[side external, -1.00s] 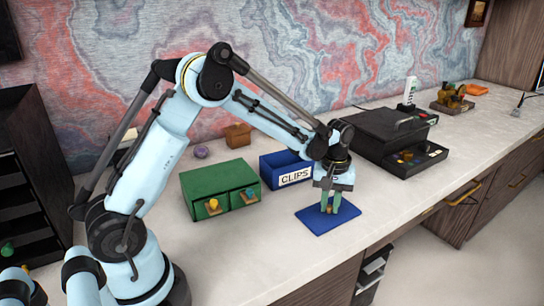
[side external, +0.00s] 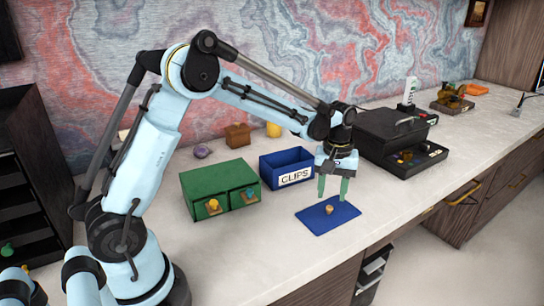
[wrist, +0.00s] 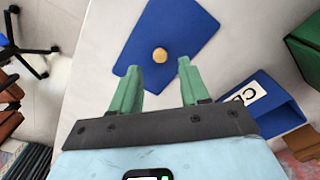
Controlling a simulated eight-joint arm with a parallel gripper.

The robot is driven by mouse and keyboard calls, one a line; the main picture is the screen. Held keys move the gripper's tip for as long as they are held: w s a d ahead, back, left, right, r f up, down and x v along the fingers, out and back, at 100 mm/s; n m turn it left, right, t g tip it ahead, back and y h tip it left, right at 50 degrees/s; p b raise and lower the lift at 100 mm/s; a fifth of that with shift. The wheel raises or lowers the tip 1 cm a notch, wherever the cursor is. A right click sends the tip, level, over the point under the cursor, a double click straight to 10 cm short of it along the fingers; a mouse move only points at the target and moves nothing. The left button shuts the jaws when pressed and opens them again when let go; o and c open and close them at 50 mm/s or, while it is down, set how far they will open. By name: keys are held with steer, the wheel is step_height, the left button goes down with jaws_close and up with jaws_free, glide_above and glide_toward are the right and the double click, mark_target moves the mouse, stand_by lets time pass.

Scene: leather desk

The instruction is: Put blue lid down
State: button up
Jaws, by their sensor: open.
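The blue lid (side external: 314,220) lies flat on the pale desk top, in front of the blue box labelled CLIPS. It is a flat blue rectangle with a small round tan knob (side external: 329,209) in its middle. The lid also shows in the wrist view (wrist: 190,25), with its knob (wrist: 160,55) beyond the fingertips. My gripper (side external: 333,190) is above the lid, its two green fingers apart and empty. In the wrist view my gripper (wrist: 158,70) is open, with nothing between the fingers. The open CLIPS box (side external: 287,167) stands just behind, and it is also in the wrist view (wrist: 262,108).
A green two-drawer box (side external: 221,188) stands left of the CLIPS box. A wooden block and a yellow object (side external: 273,130) are at the back. The desk's front edge is close to the lid.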

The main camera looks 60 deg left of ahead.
mark_target(330, 207)
step_height(330, 207, up, 7)
steer(key=s+d+r+m+t, duration=0.25)
steer(key=s+r+m, duration=0.2)
steer(key=s, duration=0.45)
steer(key=s+f+m+t, duration=0.3)
steer(key=s+m+t, duration=0.1)
steer(key=s, duration=0.4)
steer(key=shift+d+t, duration=0.25)
steer(key=shift+t, duration=0.1)
steer(key=shift+r+m, duration=0.1)
steer(key=shift+m, duration=0.15)
